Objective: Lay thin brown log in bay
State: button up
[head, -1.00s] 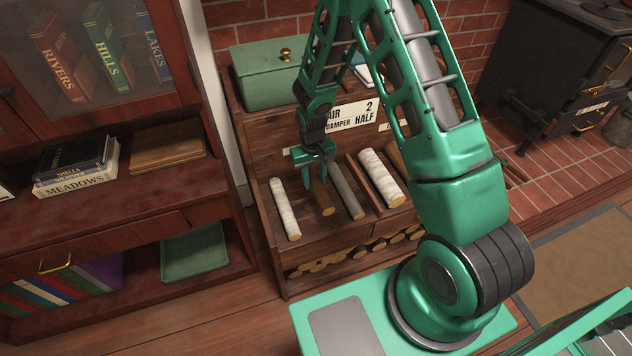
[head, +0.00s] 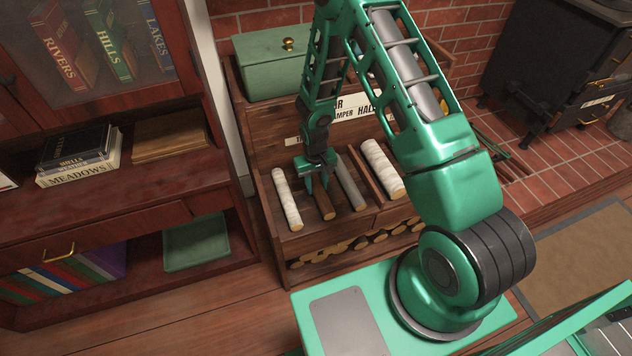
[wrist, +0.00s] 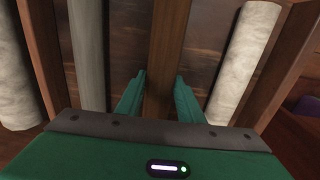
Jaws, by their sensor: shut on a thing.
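The thin brown log (head: 324,203) lies lengthwise in the shelf bay, its cut end toward the front. A thin white log (head: 287,200) is on its left and a grey log (head: 350,183) on its right in the head view. My gripper (head: 317,184) is shut on the brown log from above, one finger on each side. In the wrist view the brown log (wrist: 165,65) runs between the fingers (wrist: 158,97), with the grey log (wrist: 88,55) left and the white log (wrist: 243,60) right. I cannot tell whether it touches the bay floor.
A divider separates a thicker white log (head: 382,168) at the right. Cut logs (head: 350,243) fill the space below. A green box (head: 285,70) stands on the shelf top. A dark red cabinet (head: 110,220) is at left, a black stove (head: 560,65) at right.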

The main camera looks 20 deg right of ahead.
jog(key=shift+f, duration=0.25)
jog(key=o, duration=1.3)
jog(key=shift+o, duration=0.2)
jog(key=r, duration=1)
jog(key=shift+a+r, duration=0.2)
jog(key=shift+r, duration=0.2)
